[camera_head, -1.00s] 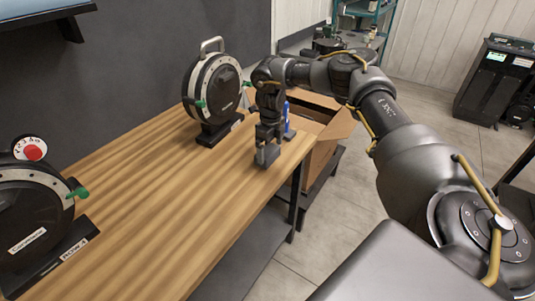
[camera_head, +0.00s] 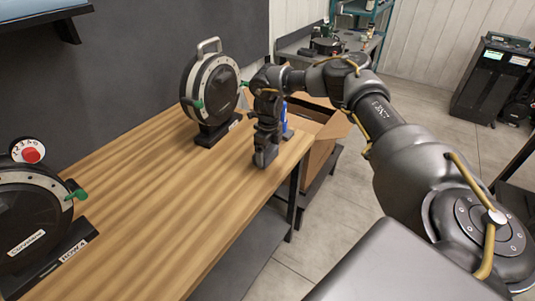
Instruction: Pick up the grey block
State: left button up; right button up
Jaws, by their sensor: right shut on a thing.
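The grey block (camera_head: 265,157) is small and stands at the right end of the wooden table, close to its edge. My right gripper (camera_head: 266,147) points down from above and is shut on the block's upper part. The fingers hide part of the block, and I cannot tell whether its base touches the table. My left gripper is not in view.
A round seed meter (camera_head: 213,90) with a handle stands behind and left of my right gripper. Another seed meter (camera_head: 38,225) with a red knob is at the front left. A cardboard box (camera_head: 325,147) is beyond the table's right edge. The middle of the wooden table (camera_head: 165,190) is clear.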

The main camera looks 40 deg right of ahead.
aim_at(269, 152)
jog(key=shift+r, duration=0.25)
notch_tip(269, 152, up, 3)
jog(key=shift+s+f+b, duration=0.15)
jog(key=shift+b, duration=0.65)
jog(key=s+r, duration=0.9)
jog(key=s, duration=0.4)
jog(key=shift+s+a+r+p, duration=0.35)
jog(key=shift+p, duration=0.1)
